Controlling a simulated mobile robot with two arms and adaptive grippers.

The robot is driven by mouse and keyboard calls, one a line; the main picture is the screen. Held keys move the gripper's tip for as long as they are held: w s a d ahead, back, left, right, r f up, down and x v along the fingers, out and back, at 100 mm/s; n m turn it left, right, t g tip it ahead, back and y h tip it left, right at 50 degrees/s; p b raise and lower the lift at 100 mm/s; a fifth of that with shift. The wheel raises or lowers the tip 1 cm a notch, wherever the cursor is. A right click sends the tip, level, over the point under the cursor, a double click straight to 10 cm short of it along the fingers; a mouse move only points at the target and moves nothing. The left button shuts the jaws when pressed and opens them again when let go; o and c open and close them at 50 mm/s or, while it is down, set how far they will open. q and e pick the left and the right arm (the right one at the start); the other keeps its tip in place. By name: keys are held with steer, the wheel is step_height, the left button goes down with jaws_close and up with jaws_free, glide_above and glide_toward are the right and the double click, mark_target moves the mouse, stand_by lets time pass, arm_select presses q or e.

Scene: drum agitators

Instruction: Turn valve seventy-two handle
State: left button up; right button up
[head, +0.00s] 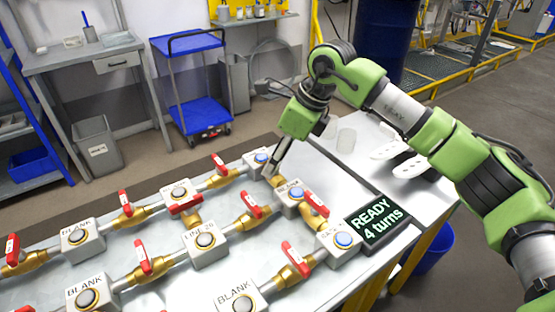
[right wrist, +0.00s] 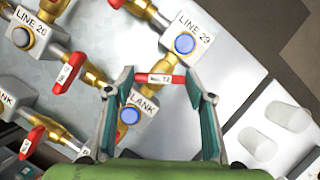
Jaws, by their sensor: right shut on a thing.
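The red valve handle (right wrist: 160,78), with a white label that seems to read 72, lies between the fingers of my right gripper (right wrist: 160,77) in the right wrist view. The fingertips meet its two ends, and it sits on a brass valve between the LINE 29 block (right wrist: 185,42) and a BLANK block (right wrist: 130,112). In the head view my right gripper (head: 275,172) reaches down to the pipes at the panel's far right, and covers most of this handle. A dark display (head: 375,220) reads "READY 4 turns". My left gripper is out of view.
Several other red handles, such as one on the left (head: 125,203), stand on brass pipes close by. Two clear cups (head: 346,141) and white perforated pieces (head: 412,165) lie right of the panel. A blue cart (head: 195,85) stands behind.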

steer(key=n+g, duration=0.1)
steer(key=n, duration=0.1)
steer(key=n+p, duration=0.1)
steer(key=n, duration=0.1)
steer(key=shift+w+r+n+g, duration=0.2)
steer(key=shift+n+g, duration=0.1)
steer(key=shift+g, duration=0.1)
steer(key=n+g+p, duration=0.1)
steer(key=n, duration=0.2)
steer(key=shift+n, duration=0.3)
steer(key=shift+w+f+n+g+h+p, duration=0.15)
steer(key=shift+n+g+h+p, duration=0.15)
steer(key=shift+n+g+p, duration=0.85)
steer(key=shift+n+t, duration=0.45)
steer(key=shift+n, duration=0.1)
steer(key=o, duration=1.1)
steer(key=shift+v, duration=3.7)
